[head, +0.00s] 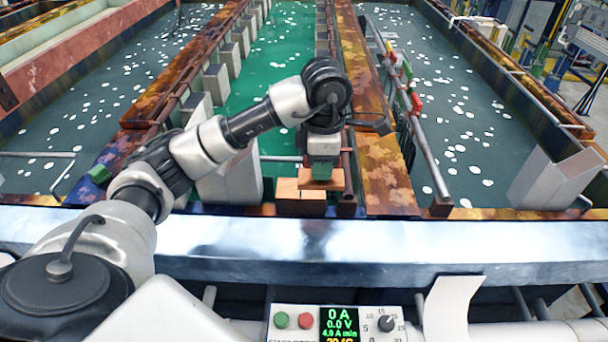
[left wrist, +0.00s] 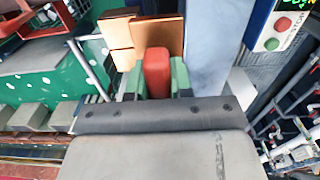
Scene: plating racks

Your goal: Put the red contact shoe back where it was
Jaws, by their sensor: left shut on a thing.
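The red contact shoe (left wrist: 157,72) is between the green fingers of my left gripper (left wrist: 157,85) in the left wrist view. The fingers are shut on its sides. In the head view my left gripper (head: 320,170) points down just above copper-coloured blocks (head: 288,190) near the front of the green bath; the shoe is hidden there. The copper blocks also show beyond the shoe in the left wrist view (left wrist: 117,35). I cannot tell whether the shoe touches them. My right gripper is not in view.
A rail on the right (head: 425,150) carries several red and green pieces, such as a red one (head: 416,102). A green piece (head: 100,174) lies at left. A metal ledge (head: 400,240) and a control panel (head: 338,322) are in front.

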